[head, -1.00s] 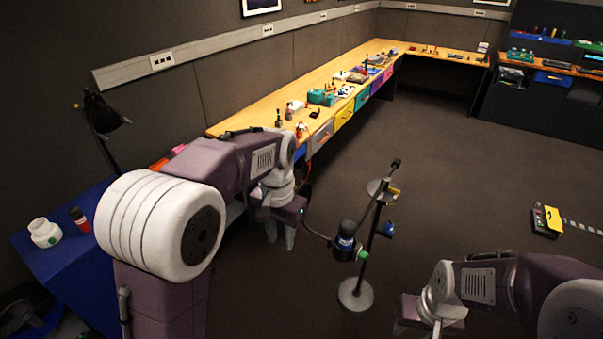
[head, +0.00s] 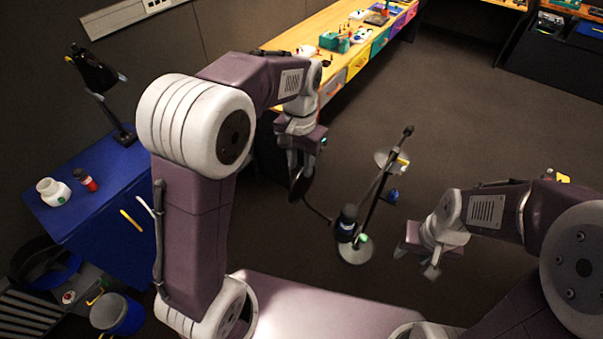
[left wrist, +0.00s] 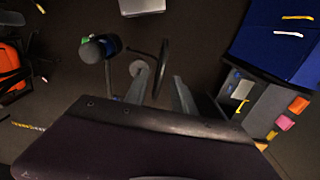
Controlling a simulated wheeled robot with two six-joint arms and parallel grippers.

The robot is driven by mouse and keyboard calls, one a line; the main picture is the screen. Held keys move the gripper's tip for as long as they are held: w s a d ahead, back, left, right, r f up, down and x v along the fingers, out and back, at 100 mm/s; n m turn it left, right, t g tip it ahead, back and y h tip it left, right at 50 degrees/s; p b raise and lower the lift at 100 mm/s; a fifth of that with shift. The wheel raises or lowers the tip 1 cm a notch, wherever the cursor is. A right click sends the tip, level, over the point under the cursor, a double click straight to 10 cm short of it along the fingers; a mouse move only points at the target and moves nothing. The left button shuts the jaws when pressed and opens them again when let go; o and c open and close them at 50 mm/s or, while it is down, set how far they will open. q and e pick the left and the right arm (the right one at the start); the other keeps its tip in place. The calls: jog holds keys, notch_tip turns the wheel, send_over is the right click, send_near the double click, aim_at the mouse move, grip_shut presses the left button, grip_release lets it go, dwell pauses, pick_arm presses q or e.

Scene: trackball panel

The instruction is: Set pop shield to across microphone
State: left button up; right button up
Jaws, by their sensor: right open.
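The pop shield (head: 300,184) is a dark disc on a thin curved arm that joins the microphone stand. The microphone (head: 347,224) is dark with a blue band and sits to the right of the shield. In the left wrist view the microphone (left wrist: 97,50) is at upper left, and the shield (left wrist: 161,66) shows nearly edge-on. My left gripper (head: 299,172) is at the shield; in the wrist view its fingers (left wrist: 160,92) stand apart with the shield's edge between them. A firm grip is not visible. My right gripper (head: 432,268) is open and empty, right of the stand.
A blue cabinet (head: 95,220) with a desk lamp is at left. A long workbench (head: 310,32) runs behind.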

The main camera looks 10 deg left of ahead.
aim_at(301, 174)
pick_arm(q)
notch_tip(301, 174, down, 4)
jog(key=shift+s+d+r+p, duration=0.1)
jog(key=shift+r+p, duration=0.1)
jog(key=shift+p, duration=0.25)
jog(key=w+f, duration=0.2)
jog(key=f, duration=0.1)
jog(key=shift+w+f, duration=0.2)
jog(key=shift+f, duration=0.05)
jog(key=shift+s+r, duration=0.1)
jog(key=shift+s, duration=0.4)
jog(key=shift+s+r, duration=0.1)
jog(key=shift+s, duration=0.15)
jog(key=shift+c, duration=0.6)
jog(key=shift+s, duration=0.1)
grip_shut()
jog(key=shift+w, duration=0.2)
pick_arm(e)
jog(key=shift+w+d+r, duration=0.1)
jog(key=shift+w+r, duration=0.25)
jog(key=shift+r, duration=0.45)
